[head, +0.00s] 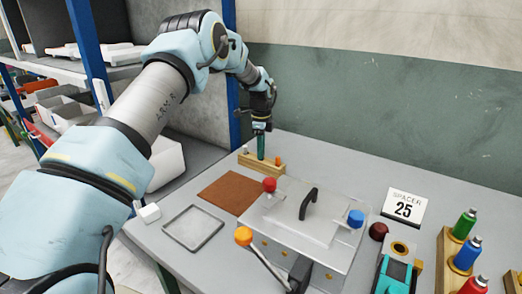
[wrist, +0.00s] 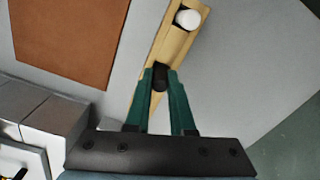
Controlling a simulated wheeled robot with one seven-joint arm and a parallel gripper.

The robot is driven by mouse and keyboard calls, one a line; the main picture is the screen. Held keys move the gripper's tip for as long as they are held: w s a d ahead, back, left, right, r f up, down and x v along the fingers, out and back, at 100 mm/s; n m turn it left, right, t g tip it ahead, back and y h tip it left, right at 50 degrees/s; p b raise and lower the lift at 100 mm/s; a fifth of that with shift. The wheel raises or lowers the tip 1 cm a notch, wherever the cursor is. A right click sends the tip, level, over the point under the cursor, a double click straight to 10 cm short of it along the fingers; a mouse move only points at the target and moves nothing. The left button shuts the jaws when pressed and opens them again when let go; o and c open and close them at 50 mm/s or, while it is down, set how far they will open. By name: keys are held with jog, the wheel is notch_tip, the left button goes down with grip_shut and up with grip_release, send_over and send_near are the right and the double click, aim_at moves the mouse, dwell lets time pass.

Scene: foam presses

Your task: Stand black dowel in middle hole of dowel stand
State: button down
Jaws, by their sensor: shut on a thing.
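The wooden dowel stand (head: 250,161) lies at the back of the table. A white dowel stands in its left end and an orange dowel (head: 278,160) at its right end. My gripper (head: 261,155) points down over the stand's middle, its green fingers shut on the black dowel. In the wrist view the black dowel (wrist: 160,79) shows dark between the fingertips, over the stand (wrist: 171,45), with the white dowel (wrist: 188,19) further along. The middle hole is hidden, and I cannot tell whether the black dowel's lower end is in it.
A brown mat (head: 231,192) and a grey tray (head: 193,227) lie in front of the stand. A "SPACER 25" sign (head: 403,207) and several bottles stand at right. The wall is close behind.

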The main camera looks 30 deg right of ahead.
jog(key=shift+f, duration=0.45)
jog(key=c, duration=0.7)
grip_release()
jog(key=shift+s, duration=0.1)
jog(key=shift+f, duration=0.1)
notch_tip(320, 180, up, 11)
jog(key=b, duration=0.3)
jog(key=shift+b, duration=0.4)
